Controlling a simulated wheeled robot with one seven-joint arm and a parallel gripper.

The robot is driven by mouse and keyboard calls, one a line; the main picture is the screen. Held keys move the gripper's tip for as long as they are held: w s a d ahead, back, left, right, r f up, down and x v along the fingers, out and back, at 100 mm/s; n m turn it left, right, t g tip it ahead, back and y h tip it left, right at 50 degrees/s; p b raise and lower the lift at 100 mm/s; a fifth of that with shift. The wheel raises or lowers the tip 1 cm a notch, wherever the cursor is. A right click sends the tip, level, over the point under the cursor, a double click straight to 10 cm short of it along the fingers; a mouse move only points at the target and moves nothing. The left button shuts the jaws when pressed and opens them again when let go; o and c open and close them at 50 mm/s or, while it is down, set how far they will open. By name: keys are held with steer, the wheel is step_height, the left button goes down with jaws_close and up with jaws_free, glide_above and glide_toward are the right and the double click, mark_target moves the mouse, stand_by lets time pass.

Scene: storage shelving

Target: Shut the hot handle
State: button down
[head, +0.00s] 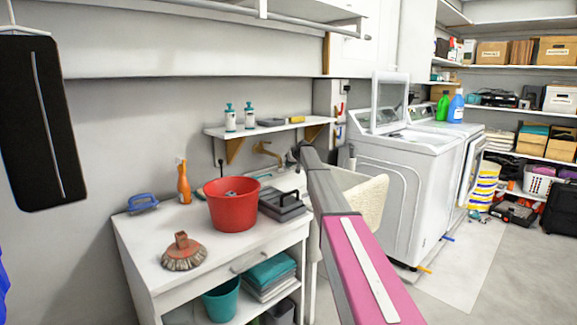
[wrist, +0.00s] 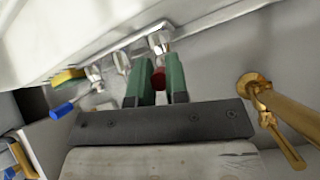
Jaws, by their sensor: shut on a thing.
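In the wrist view the hot handle (wrist: 158,79) is a small red grip under a metal valve on the wall. My gripper (wrist: 163,92) has its two green fingers shut around it, one on each side. The fingers hide part of the handle, so its exact angle is hard to tell. A blue handle (wrist: 62,110) on another valve sticks out to the left, apart from my gripper. In the head view my arm reaches towards the sink, and its far end hides the handles.
A brass faucet (wrist: 262,92) is close to the right of my gripper; it also shows in the head view (head: 266,150). A wall shelf (head: 262,128) hangs above the sink. A red bucket (head: 232,205) and grey toolbox (head: 281,204) stand on the left counter; a washer (head: 397,185) stands right.

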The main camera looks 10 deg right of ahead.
steer(key=shift+w+d+n+g+y, duration=0.3)
steer(key=shift+d+n+g+y, duration=0.1)
steer(key=shift+d+n+y, duration=0.25)
steer(key=shift+a, duration=0.1)
steer(key=c, duration=1.1)
jaws_free()
steer(key=v, duration=1)
steer(key=shift+s+r, duration=0.3)
steer(key=shift+r, duration=0.05)
